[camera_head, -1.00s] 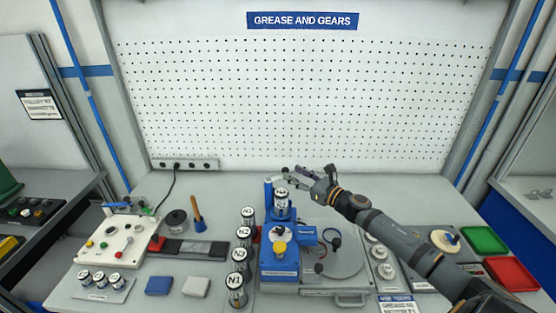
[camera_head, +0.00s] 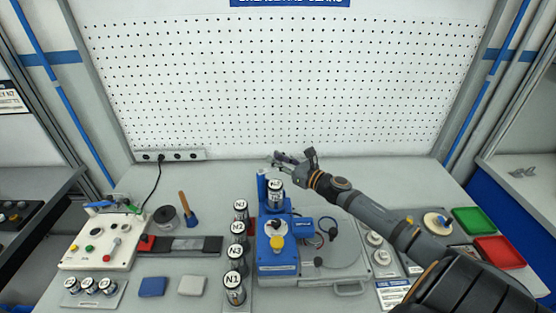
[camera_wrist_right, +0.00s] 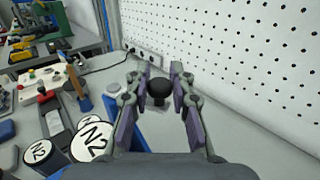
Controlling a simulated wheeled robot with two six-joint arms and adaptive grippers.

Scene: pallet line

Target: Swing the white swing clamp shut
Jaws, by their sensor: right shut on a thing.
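My right gripper (camera_head: 279,158) is over the back of the blue fixture (camera_head: 278,262), beside its upright blue post (camera_head: 262,186). In the right wrist view its fingers (camera_wrist_right: 160,80) stand on both sides of a black ball knob (camera_wrist_right: 158,88) and are shut on it. The knob seems to belong to the white swing clamp; the clamp's white arm is mostly hidden by the gripper, and I cannot tell its angle. A labelled silver can (camera_head: 275,188) stands on the fixture just in front of the gripper. My left gripper is not in view.
Several labelled cans (camera_head: 235,288) stand in a row left of the fixture. A white button panel (camera_head: 103,240) is at the left; green (camera_head: 474,220) and red (camera_head: 499,251) trays are at the right. The pegboard (camera_head: 270,85) rises behind the table.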

